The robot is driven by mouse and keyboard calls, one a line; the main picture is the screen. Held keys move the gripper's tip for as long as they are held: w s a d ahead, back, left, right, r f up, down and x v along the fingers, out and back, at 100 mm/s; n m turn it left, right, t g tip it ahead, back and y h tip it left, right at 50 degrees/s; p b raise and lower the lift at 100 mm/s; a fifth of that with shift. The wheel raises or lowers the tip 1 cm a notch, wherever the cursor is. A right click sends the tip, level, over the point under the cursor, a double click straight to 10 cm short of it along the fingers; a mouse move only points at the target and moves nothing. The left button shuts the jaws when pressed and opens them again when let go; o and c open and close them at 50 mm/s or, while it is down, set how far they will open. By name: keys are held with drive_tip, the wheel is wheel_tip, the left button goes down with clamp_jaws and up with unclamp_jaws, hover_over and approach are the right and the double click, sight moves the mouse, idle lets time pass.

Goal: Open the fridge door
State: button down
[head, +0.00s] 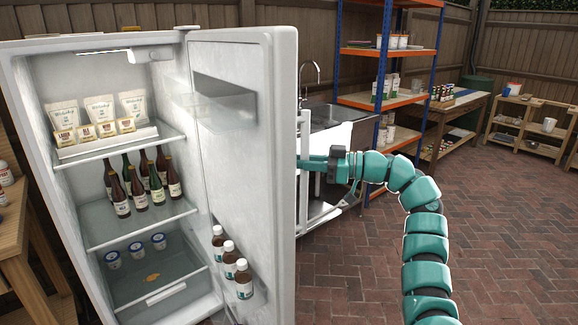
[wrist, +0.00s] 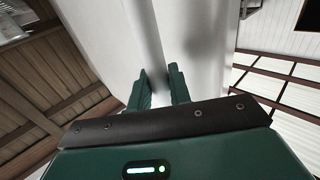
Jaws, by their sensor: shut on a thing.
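The fridge (head: 110,50) stands at the left in the head view with its white door (head: 245,130) swung wide open. Its lit inside shows white bags and small boxes on the top shelf, bottles on the middle shelf and tubs low down. My gripper (head: 308,163) is at the outer side of the door, at the white upright handle (head: 303,130), and is shut on it. In the wrist view my gripper's two fingers (wrist: 162,88) reach to the white door surface (wrist: 110,40). The grip itself is partly hidden by the door edge and the fingers.
A sink counter (head: 345,125) stands behind the door. An orange and blue shelf rack (head: 372,100) and a wooden bench (head: 455,105) stand farther right. A wooden table (head: 20,240) is beside the fridge at left. The brick floor (head: 500,240) at right is clear.

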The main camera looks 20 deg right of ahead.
drive_tip(key=shift+w+d, duration=0.3)
drive_tip(key=shift+d, duration=0.4)
drive_tip(key=shift+w+d, duration=0.3)
drive_tip(key=shift+d, duration=0.4)
drive_tip(key=shift+w+d, duration=0.3)
drive_tip(key=shift+d, duration=0.4)
drive_tip(key=c, duration=1.3)
unclamp_jaws()
drive_tip(key=shift+c, duration=0.2)
drive_tip(key=v, duration=1.7)
drive_tip(key=shift+d+b, duration=0.15)
drive_tip(key=shift+b, duration=0.3)
